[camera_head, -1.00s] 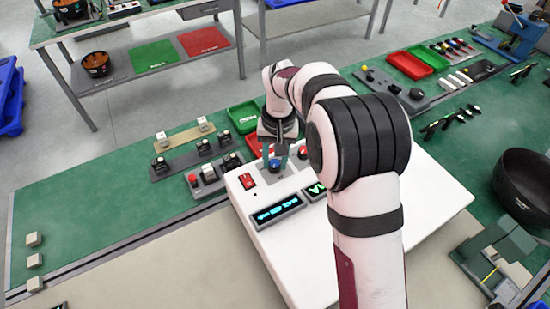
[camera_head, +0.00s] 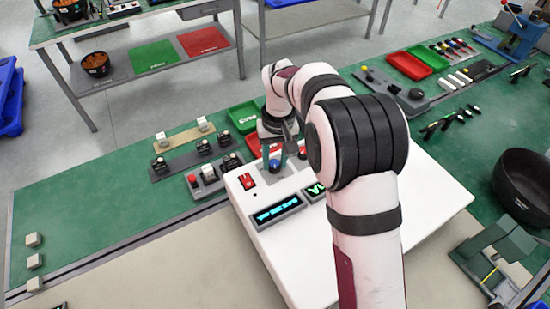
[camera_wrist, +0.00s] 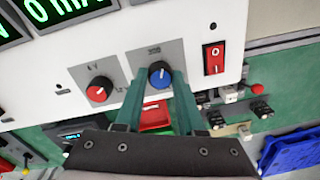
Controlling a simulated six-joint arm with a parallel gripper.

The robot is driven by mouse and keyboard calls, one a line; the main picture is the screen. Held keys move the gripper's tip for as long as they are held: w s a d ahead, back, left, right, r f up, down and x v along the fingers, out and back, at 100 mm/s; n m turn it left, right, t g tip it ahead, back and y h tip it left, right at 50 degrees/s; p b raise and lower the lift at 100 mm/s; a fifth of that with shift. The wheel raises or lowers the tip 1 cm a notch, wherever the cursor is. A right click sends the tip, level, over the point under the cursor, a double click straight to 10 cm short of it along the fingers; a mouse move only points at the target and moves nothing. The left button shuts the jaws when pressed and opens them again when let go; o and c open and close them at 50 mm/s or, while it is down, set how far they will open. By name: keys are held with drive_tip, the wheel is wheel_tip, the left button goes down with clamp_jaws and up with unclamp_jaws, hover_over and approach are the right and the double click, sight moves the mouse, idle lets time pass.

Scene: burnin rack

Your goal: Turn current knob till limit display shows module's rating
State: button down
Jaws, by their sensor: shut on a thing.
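The blue knob (camera_wrist: 160,74) is on the white power unit (camera_head: 416,200). In the wrist view the teal fingers of my gripper (camera_wrist: 159,82) are closed on it from both sides. In the head view my gripper (camera_head: 277,152) is over the blue knob, which is mostly hidden. A red knob (camera_wrist: 99,90) is beside it, apart from my fingers. The left display (camera_head: 276,210) shows cyan characters that I cannot read for sure. A second, green display (camera_head: 315,191) is partly hidden by my arm. I cannot tell which module carries the rating.
A red rocker switch (camera_wrist: 213,58) is close to the blue knob. Small modules stand on a grey rack (camera_head: 181,163) left of the unit. A green tray (camera_head: 244,117) and a red tray (camera_head: 253,144) lie behind. The front-left bench is mostly clear.

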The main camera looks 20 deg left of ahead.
sight(279, 163)
drive_tip(key=c, duration=0.5)
unclamp_jaws()
drive_tip(key=shift+r, duration=0.1)
drive_tip(key=r, duration=1.5)
drive_tip(key=shift+w+d+r, duration=0.15)
drive_tip(key=shift+d+r, duration=0.15)
drive_tip(key=shift+d, duration=0.05)
drive_tip(key=shift+d, duration=0.1)
drive_tip(key=s+d+m, duration=0.7)
drive_tip(key=s+d, duration=0.8)
drive_tip(key=s, duration=0.2)
drive_tip(key=s+d+f+m, duration=0.1)
drive_tip(key=s+f, duration=0.1)
drive_tip(key=s, duration=0.1)
drive_tip(key=s+d+f+m, duration=0.1)
drive_tip(key=s+f, duration=0.1)
drive_tip(key=s, duration=0.2)
drive_tip(key=s+d+f+m+y, duration=0.1)
drive_tip(key=s+f+m, duration=0.1)
drive_tip(key=s, duration=0.2)
drive_tip(key=shift+s+d+f, duration=0.1)
drive_tip(key=shift+s+f, duration=0.15)
drive_tip(key=shift+f, duration=0.15)
